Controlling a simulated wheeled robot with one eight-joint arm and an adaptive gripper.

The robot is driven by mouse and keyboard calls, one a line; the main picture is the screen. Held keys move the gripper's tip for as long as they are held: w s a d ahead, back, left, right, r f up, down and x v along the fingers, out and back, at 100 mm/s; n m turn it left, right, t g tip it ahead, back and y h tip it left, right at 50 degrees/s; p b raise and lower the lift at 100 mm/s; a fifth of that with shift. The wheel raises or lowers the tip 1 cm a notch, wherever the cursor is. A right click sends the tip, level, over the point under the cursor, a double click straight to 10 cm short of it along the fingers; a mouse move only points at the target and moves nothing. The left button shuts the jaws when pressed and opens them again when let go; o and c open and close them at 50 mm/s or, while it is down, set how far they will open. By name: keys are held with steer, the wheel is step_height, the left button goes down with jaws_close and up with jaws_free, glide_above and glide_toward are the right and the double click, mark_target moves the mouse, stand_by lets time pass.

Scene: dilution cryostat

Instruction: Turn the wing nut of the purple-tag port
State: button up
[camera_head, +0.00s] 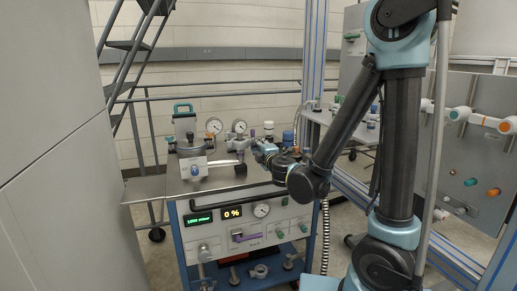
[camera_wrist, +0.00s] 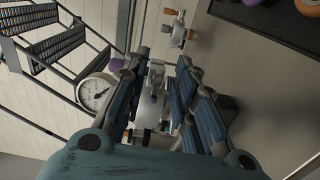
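My gripper (camera_head: 262,150) is at the end of the arm over the cart top in the head view. In the wrist view my gripper (camera_wrist: 162,64) has its two blue-padded fingers apart. A pale metal fitting (camera_wrist: 156,76) with a small purple mark (camera_wrist: 153,98) shows between the fingers; I cannot tell whether a finger touches it. It looks like the purple-tag port, but its wing nut is not clear. In the head view a small purple patch (camera_head: 251,133) shows behind the gripper; the gripper hides much of that area.
A round gauge (camera_wrist: 95,92) stands just left of the fingers in the wrist view. A fitting with orange ends (camera_wrist: 178,32) lies beyond them. In the head view, the cart (camera_head: 225,182) carries two gauges, a teal-handled vessel (camera_head: 184,122) and a front panel with displays.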

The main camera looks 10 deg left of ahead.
steer(key=v, duration=1.2)
steer(key=shift+f, duration=0.1)
